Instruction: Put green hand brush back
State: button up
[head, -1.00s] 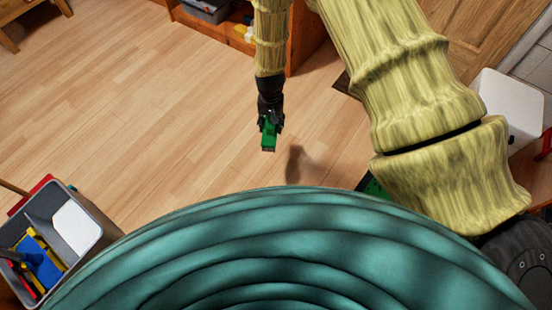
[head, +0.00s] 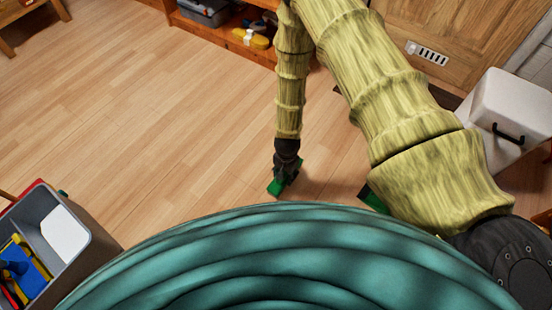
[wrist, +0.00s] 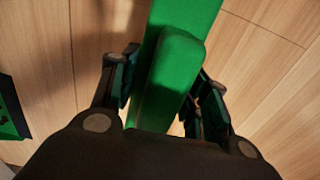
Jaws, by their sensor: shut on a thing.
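The green hand brush (head: 275,187) is held in my gripper (head: 286,170), which is shut on it above the wooden floor. In the wrist view the green brush (wrist: 172,75) lies between the two fingers of my gripper (wrist: 165,90) and runs out past the top edge. Its far end is cut off in that view. In the head view the brush is small and partly covered by the fingers, and its bristles cannot be made out.
A grey caddy (head: 88,262) with blue, yellow and red things stands at the lower left. A green and black object (head: 373,199) is partly hidden beside my arm. A white bin (head: 512,105) stands right. A wooden shelf (head: 225,35) is at the back. The floor at left centre is clear.

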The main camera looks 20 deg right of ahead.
jog(key=w+b, duration=0.1)
jog(key=w, duration=0.2)
jog(key=w+b, duration=0.1)
jog(key=w, duration=0.3)
jog(key=w+f+b, duration=0.1)
jog(key=w, duration=0.2)
jog(key=shift+w+b, duration=0.35)
jog(key=shift+b, duration=0.05)
jog(key=f+b, duration=0.1)
jog(key=f, duration=0.1)
jog(key=f+b, duration=0.1)
jog(key=b, duration=0.1)
jog(key=shift+w+f, duration=0.35)
jog(key=shift+w, duration=0.05)
jog(key=shift+r, duration=0.1)
jog(key=o, duration=1.1)
notch_tip(320, 180, up, 12)
jog(key=p, duration=0.6)
